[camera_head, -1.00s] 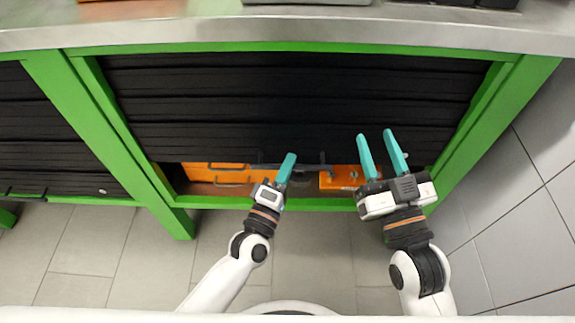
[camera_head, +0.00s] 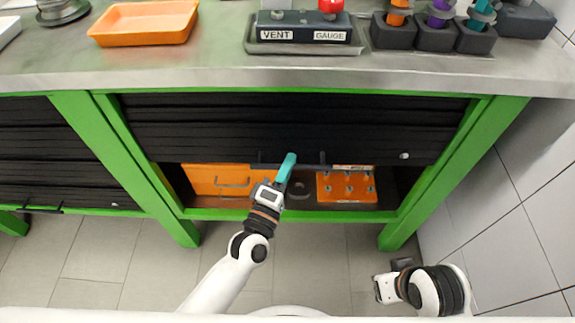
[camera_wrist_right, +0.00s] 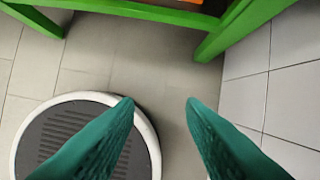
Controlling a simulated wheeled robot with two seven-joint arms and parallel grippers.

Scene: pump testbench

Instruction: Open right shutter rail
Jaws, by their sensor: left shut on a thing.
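The right shutter (camera_head: 200,125) is a black slatted panel in a green frame. It is partly raised, with an opening below its lower edge. Its dark bar handle (camera_head: 312,161) runs along that edge. My left gripper (camera_head: 289,160) has teal fingers shut on the handle; the exact contact is partly hidden by the fingers. My right gripper is low at the right, well away from the shutter; its body shows in the head view with the fingers hidden. In the right wrist view its fingers (camera_wrist_right: 160,105) are apart and empty, pointing at the floor.
Inside the opening are an orange drawer (camera_head: 213,180) and an orange peg block (camera_head: 346,187). The left shutter (camera_head: 30,165) is beside. The worktop (camera_head: 215,55) above holds an orange tray (camera_head: 145,22) and a vent-gauge box (camera_head: 303,30). A tiled wall (camera_head: 510,200) stands right.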

